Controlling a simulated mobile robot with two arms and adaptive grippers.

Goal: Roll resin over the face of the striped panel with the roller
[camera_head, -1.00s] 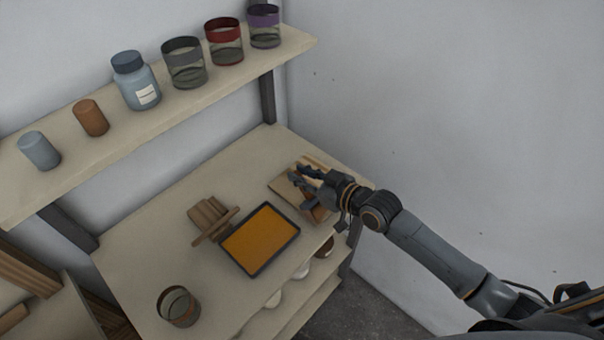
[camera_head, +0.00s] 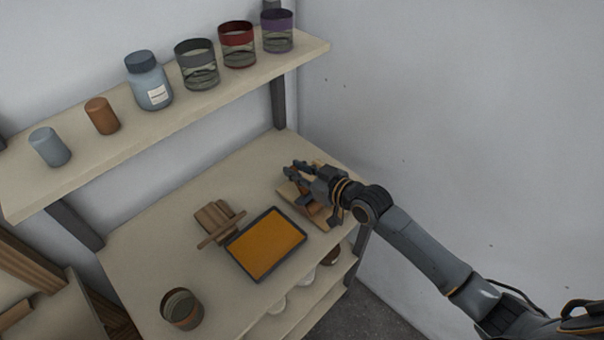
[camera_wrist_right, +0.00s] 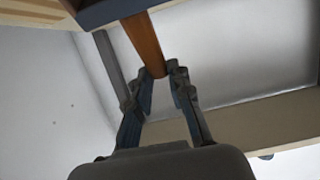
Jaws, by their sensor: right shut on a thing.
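The striped panel (camera_head: 287,193) lies at the right end of the bench, mostly hidden under my right gripper (camera_head: 294,172). In the right wrist view the fingers of this gripper (camera_wrist_right: 160,74) are closed around the end of an orange-brown handle (camera_wrist_right: 145,45), which I take to be the roller's. A dark blue-grey edge crosses the handle's far end. The roller's head is not clear, and I cannot tell whether it touches the panel. A dark-rimmed tray of orange resin (camera_head: 265,246) lies left of the panel. My left gripper is not in view.
A wooden stand (camera_head: 216,220) is beside the tray's left edge. A glass jar (camera_head: 182,309) stands at the bench's front left. A wall shelf (camera_head: 205,101) above holds several jars and two small cylinders. The wall is close on the right. The bench's back left is clear.

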